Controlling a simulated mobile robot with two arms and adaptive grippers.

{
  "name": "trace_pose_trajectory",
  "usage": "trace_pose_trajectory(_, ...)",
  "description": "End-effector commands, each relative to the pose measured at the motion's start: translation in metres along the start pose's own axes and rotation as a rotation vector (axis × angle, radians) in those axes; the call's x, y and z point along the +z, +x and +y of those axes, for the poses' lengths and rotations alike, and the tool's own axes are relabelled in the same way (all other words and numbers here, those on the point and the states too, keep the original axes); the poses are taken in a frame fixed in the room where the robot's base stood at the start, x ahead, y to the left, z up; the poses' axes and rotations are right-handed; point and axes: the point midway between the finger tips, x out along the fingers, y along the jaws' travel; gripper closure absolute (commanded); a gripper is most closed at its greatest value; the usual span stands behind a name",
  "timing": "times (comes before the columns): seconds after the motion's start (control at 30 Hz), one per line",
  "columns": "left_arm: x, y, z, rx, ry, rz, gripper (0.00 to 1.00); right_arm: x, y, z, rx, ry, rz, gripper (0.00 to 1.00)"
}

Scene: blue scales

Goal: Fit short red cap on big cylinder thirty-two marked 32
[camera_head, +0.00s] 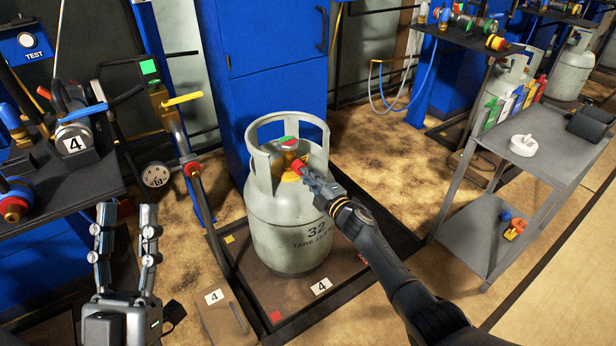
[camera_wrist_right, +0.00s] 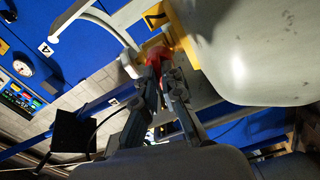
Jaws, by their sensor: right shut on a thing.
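The big grey cylinder (camera_head: 290,225) marked 32 stands upright on a dark framed platform. My right gripper (camera_head: 303,168) reaches into the collar opening from the right, shut on the short red cap (camera_head: 298,165). The cap is beside the yellowish valve body; I cannot tell whether they touch. In the right wrist view, the red cap (camera_wrist_right: 157,58) sits between the fingertips, close to the pale cylinder (camera_wrist_right: 255,45). My left gripper (camera_head: 125,218) is open and empty, left of the cylinder.
A blue cabinet (camera_head: 262,70) stands behind the cylinder. A grey shelf trolley (camera_head: 560,165) is at the right. A pipe with a yellow lever (camera_head: 184,99) and a gauge (camera_head: 156,175) stand at the left, near a dark bench (camera_head: 75,185). The platform rim (camera_head: 400,250) surrounds the cylinder.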

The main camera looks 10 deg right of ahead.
Motion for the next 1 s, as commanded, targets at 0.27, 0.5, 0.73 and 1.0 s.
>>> trace_pose_trajectory(0.27, 0.005, 0.002, 0.000, 0.001, -0.001, -0.035, 0.60, -0.001, 0.000, -0.001, -0.003, 0.044, 0.001, 1.00)
trace_pose_trajectory(0.5, 0.019, 0.000, -0.001, -0.002, 0.000, -0.113, 0.60, -0.001, 0.000, -0.001, -0.003, 0.102, 0.001, 1.00)
trace_pose_trajectory(0.73, 0.031, -0.002, -0.002, -0.005, 0.004, -0.180, 0.60, -0.001, 0.000, -0.001, -0.003, 0.159, 0.001, 1.00)
trace_pose_trajectory(1.0, 0.043, -0.003, -0.004, -0.008, 0.008, -0.250, 0.60, -0.001, 0.000, -0.001, -0.003, 0.228, 0.002, 1.00)
